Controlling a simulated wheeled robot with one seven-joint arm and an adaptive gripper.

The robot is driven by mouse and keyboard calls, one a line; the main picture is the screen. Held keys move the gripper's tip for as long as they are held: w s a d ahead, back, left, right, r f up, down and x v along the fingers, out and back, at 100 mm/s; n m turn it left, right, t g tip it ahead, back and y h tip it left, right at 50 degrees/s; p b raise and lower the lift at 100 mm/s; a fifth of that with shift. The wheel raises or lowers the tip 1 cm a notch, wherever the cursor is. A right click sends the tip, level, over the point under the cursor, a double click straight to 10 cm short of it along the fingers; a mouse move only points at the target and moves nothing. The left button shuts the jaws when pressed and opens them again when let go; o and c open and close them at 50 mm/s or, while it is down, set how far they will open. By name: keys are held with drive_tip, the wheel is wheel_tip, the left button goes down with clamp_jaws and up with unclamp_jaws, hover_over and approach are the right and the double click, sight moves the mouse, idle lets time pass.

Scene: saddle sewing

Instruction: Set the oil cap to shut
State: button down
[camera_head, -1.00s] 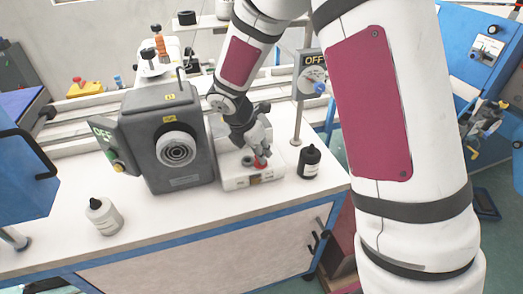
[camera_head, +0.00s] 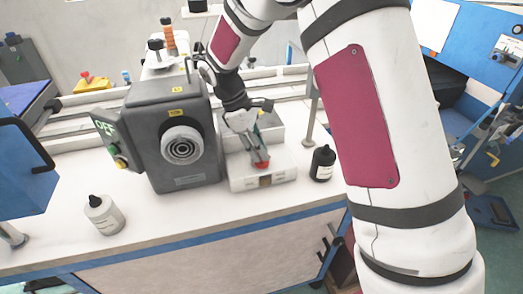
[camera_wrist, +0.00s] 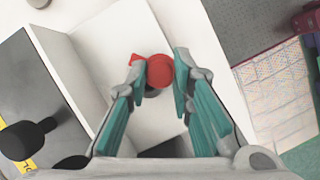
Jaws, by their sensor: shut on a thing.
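The oil cap is the small red cap (camera_wrist: 160,71) on the top of a low white box (camera_head: 285,167). In the head view the red cap (camera_head: 262,164) shows just under my fingertips. My gripper (camera_head: 258,157) points down from above the white box. In the wrist view the two teal-padded fingers of my gripper (camera_wrist: 158,76) stand on either side of the red cap and are shut on it. A red tab sticks out at the cap's left. Whatever lies under the cap is mostly hidden.
A dark grey machine housing (camera_head: 150,130) with a round dial stands close left of the white box. A black bottle (camera_head: 323,163) stands close to its right, near a metal post. A white bottle (camera_head: 104,215) stands at the front left.

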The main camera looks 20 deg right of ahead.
drive_tip(key=m, duration=0.1)
drive_tip(key=w+m+g+b, duration=0.1)
drive_tip(key=m, duration=0.1)
drive_tip(key=shift+a+m+y, duration=0.15)
drive_tip(key=shift+m+y, duration=0.15)
drive_tip(key=shift+y, duration=0.1)
drive_tip(key=shift+w+m+g+y+b, duration=0.3)
drive_tip(key=shift+m+y+b, duration=0.1)
drive_tip(key=shift+m, duration=0.65)
drive_tip(key=shift+w+m+g+y+b, duration=0.25)
drive_tip(key=shift+m+y+b, duration=0.1)
drive_tip(key=shift+m, duration=0.7)
drive_tip(key=c, duration=1.4)
unclamp_jaws()
